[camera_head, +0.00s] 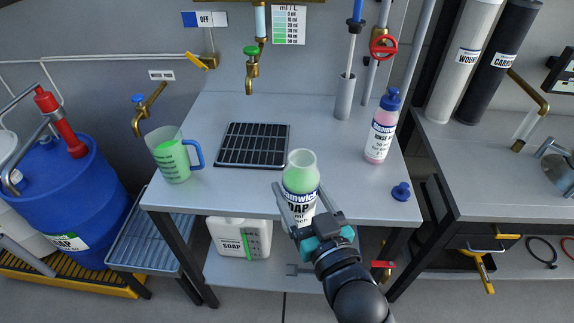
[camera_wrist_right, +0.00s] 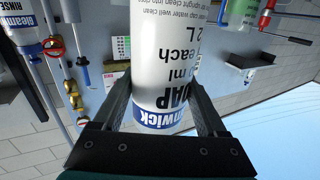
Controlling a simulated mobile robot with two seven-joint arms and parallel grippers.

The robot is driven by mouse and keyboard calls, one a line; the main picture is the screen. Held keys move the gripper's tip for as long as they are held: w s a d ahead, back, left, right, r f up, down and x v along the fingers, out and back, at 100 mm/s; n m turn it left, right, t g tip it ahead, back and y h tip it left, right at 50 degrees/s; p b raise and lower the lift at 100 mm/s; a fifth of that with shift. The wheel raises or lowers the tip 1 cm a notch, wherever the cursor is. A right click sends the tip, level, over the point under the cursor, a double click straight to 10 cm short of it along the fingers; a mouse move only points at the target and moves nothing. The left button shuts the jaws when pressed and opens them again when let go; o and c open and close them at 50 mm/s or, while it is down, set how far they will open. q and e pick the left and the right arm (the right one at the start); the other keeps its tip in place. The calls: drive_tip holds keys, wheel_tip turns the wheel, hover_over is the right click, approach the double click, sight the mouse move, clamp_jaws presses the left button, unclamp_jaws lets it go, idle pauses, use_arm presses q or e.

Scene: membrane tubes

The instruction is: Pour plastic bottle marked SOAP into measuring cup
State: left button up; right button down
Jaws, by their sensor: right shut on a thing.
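The SOAP bottle (camera_head: 300,180) is white with green contents showing at its open neck and a blue label band. It is upright in the head view, at the front of the grey table. My right gripper (camera_head: 298,208) is shut on it, and the bottle (camera_wrist_right: 168,75) also fills the middle of the right wrist view between the two fingers (camera_wrist_right: 165,100). The measuring cup (camera_head: 172,158) is clear with green liquid or tint and a blue handle, standing on the table's left side. It is apart from the bottle. My left gripper is not in view.
A black drain grate (camera_head: 252,145) lies between cup and bottle, under a brass tap (camera_head: 251,75). A pink RINSE bottle (camera_head: 381,130) stands at the right, with a loose blue cap (camera_head: 401,191) near the table (camera_head: 335,180) edge. A white canister (camera_head: 238,238) sits on the lower shelf.

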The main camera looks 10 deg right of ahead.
drive_tip(key=w+a+f+n+g+y+p, duration=0.1)
drive_tip(key=w+a+f+n+y+p, duration=0.1)
drive_tip(key=w+a, duration=0.4)
drive_tip(key=shift+w+a+f+n+y, duration=0.4)
drive_tip(key=shift+w+f+y, duration=0.75)
drive_tip(key=shift+w, duration=1.15)
drive_tip(key=shift+d+f+m, duration=0.1)
drive_tip(key=shift+f+m, duration=0.05)
drive_tip(key=shift+m, duration=0.15)
drive_tip(key=shift+w+d+f+m+t+h+b, duration=0.15)
drive_tip(key=shift+f+m+t+h+b, duration=0.15)
drive_tip(key=shift+m+b, duration=1.5)
drive_tip(key=shift+s+d+f+m+t+h+b, duration=0.15)
drive_tip(key=shift+m+t+b, duration=0.2)
drive_tip(key=shift+m+b, duration=1.45)
drive_tip(key=shift+w+d+f+m+t+h+b, duration=0.25)
drive_tip(key=shift+m+b, duration=0.9)
drive_tip(key=shift+m, duration=1.25)
drive_tip(key=shift+s+a+r+m, duration=0.15)
drive_tip(key=shift+s+r+m, duration=0.1)
drive_tip(key=shift+m, duration=0.35)
drive_tip(key=shift+r+m+h, duration=0.25)
drive_tip(key=shift+r+m, duration=0.2)
drive_tip(key=shift+m, duration=0.25)
drive_tip(key=shift+r, duration=0.1)
